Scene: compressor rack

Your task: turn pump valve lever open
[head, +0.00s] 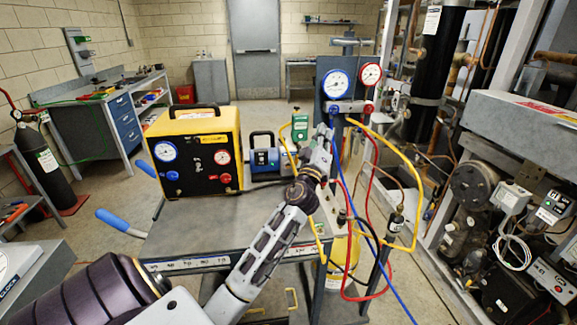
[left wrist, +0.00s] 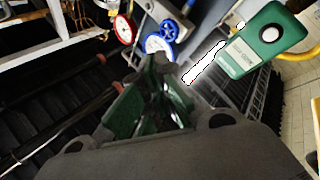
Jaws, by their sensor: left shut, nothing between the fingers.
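A blue pump (head: 266,158) with a black carry handle stands on the grey cart, right of the yellow and black machine. I cannot make out a valve lever on it. My left gripper (head: 322,137) is to the right of the pump, just below the gauge manifold. Its fingers also show in the left wrist view (left wrist: 152,88), shut and empty, with green parts between dark links. My arm and gripper hide part of the pump's right side and what lies behind. The right gripper is not in view.
The manifold carries a blue gauge (head: 335,84) and a red gauge (head: 370,75). A green meter (head: 300,124) is close to my gripper; it shows in the left wrist view too (left wrist: 264,46). Yellow, red and blue hoses hang at the right. The yellow machine (head: 192,125) stands left.

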